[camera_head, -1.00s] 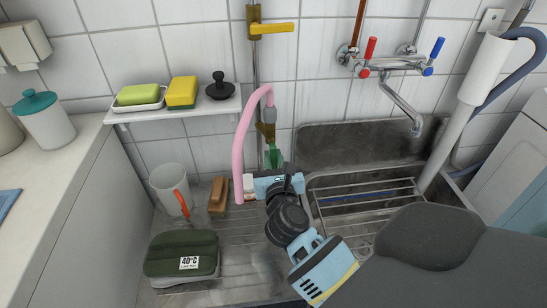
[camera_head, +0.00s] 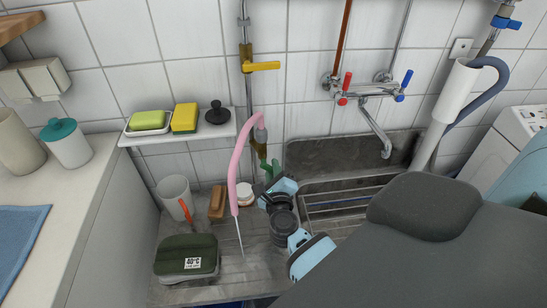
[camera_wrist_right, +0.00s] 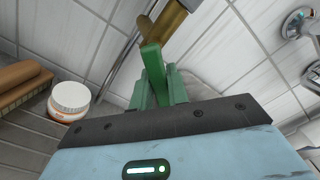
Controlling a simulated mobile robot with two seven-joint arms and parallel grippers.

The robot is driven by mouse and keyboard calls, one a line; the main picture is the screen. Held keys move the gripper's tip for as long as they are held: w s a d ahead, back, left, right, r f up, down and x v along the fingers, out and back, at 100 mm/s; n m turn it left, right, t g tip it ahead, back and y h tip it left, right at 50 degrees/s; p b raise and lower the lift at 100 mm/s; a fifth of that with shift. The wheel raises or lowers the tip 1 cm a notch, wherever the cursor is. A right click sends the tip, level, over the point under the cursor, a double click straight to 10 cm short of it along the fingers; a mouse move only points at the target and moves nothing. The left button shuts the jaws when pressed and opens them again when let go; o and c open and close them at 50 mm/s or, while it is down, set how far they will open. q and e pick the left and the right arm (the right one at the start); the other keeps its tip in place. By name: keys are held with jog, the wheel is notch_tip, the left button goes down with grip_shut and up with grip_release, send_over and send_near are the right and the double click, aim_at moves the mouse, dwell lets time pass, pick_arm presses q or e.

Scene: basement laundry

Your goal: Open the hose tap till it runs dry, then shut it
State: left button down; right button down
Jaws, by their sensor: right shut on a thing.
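The hose tap has a brass body (camera_head: 260,145) on the wall pipe and a green lever (camera_wrist_right: 153,72) below it. A pink hose (camera_head: 237,165) loops from the tap and hangs over the drainboard. A thin stream of water (camera_head: 240,238) falls from its lower end. My right gripper (camera_head: 272,168) is shut on the green lever, seen close in the right wrist view with the brass body (camera_wrist_right: 165,25) above it. The finger contact is partly hidden in the head view. My left gripper is not in view.
A yellow lever (camera_head: 262,66) sits higher on the same pipe. A mixer with red and blue handles (camera_head: 368,92) is right, above the sink. A mug (camera_head: 173,195), wooden brush (camera_head: 217,202), white jar (camera_head: 244,192) and green bag (camera_head: 186,257) stand on the drainboard. A shelf (camera_head: 180,134) holds sponges.

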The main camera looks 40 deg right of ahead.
jog(key=shift+d+r+n+p, duration=0.1)
jog(key=shift+r+n+p, duration=0.4)
jog(key=shift+n, duration=0.4)
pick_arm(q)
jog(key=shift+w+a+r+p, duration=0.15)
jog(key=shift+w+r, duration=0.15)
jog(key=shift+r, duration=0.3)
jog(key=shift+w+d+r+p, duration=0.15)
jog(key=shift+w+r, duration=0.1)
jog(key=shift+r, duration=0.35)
pick_arm(e)
jog(key=shift+f+n, duration=0.15)
jog(key=shift+n, duration=0.15)
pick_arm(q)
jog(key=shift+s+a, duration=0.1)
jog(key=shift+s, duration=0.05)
pick_arm(e)
jog(key=shift+s, duration=0.1)
jog(key=c, duration=1.4)
grip_release()
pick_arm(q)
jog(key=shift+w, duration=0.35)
pick_arm(e)
jog(key=shift+o, duration=0.2)
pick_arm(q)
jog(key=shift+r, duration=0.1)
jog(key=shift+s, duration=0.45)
pick_arm(e)
jog(key=v, duration=0.7)
jog(key=shift+s, duration=0.4)
